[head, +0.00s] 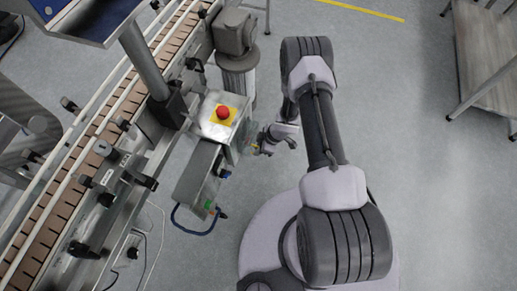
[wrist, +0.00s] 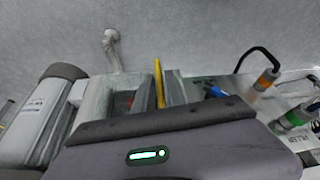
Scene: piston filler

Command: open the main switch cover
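A steel control box with a red button (head: 222,112) on a yellow plate stands beside the conveyor in the head view. My gripper (head: 262,145) is at the right side of this box. A small yellow part (head: 255,147) shows there, partly hidden by my gripper. In the wrist view, a narrow yellow piece (wrist: 158,80) stands between the dark fingers of my gripper (wrist: 159,95), with a bit of red to its left. I cannot tell whether the fingers touch the yellow piece. The main switch cover cannot be clearly made out; the yellow piece may be part of it.
A long grey housing (head: 197,172) with a blue cable (head: 190,228) extends below the box. The conveyor (head: 110,130) runs along the left. A grey post (head: 238,70) stands behind the box. Floor is free to the right of my arm, up to a table (head: 480,55).

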